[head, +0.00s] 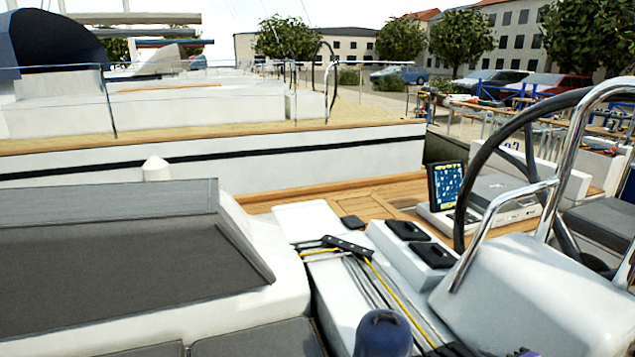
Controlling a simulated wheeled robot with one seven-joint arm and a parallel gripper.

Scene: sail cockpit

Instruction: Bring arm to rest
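My gripper does not show in the head view, and no part of my arm can be made out for sure. A dark blue rounded shape (383,333) stands at the bottom edge, cut off by the frame. I cannot tell whether it is a covered winch or something else. Nothing is seen being held.
A black steering wheel (470,170) and chrome rail (499,230) stand at the right by a white console (560,305). A laptop-like screen (446,186) is behind. Ropes (375,275) run over the white coaming. A grey-topped cabin (100,260) fills the left.

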